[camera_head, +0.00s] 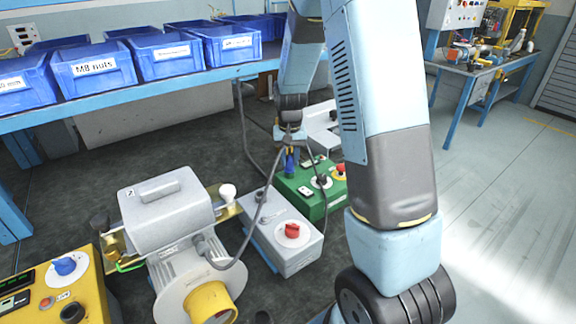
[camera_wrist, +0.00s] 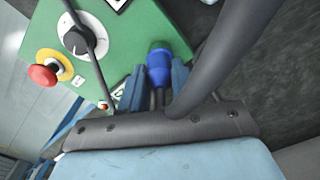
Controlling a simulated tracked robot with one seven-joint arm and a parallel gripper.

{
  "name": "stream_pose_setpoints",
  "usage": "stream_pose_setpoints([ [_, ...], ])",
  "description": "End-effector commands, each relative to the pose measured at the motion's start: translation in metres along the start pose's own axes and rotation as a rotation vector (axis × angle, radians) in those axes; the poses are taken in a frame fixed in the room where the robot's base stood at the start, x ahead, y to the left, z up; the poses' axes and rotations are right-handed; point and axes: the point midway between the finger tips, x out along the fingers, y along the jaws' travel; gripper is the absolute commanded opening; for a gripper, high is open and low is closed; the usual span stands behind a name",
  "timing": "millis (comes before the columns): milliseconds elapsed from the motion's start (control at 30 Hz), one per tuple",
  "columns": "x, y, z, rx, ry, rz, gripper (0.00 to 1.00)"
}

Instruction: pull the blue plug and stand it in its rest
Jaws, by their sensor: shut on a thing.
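The blue plug (camera_wrist: 160,68) is between the two light blue fingers of my gripper (camera_wrist: 157,86), which is shut on it. In the head view the plug (camera_head: 289,163) points down from my gripper (camera_head: 289,145), at the left back edge of the green box (camera_head: 302,196). I cannot tell whether its tip is in a socket or clear of the box. A dark cable runs past my gripper in both views. The plug's rest cannot be made out for sure.
The green box carries a black knob (camera_wrist: 76,41) and a red mushroom button (camera_wrist: 46,72). A grey box with a red knob (camera_head: 292,231) stands in front, and a grey blower (camera_head: 168,212) to the left. Blue bins (camera_head: 95,68) line the bench behind. Cables cross the dark mat.

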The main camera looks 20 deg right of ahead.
Motion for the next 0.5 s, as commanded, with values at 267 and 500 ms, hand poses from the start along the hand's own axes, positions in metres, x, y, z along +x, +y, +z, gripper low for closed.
stream_pose_setpoints([
  [267, -0.0001, 0.0001, 0.0000, 0.000, 0.000, 0.000, 0.00],
  [500, -0.0017, 0.0002, -0.0002, 0.001, 0.001, 0.000, 0.00],
])
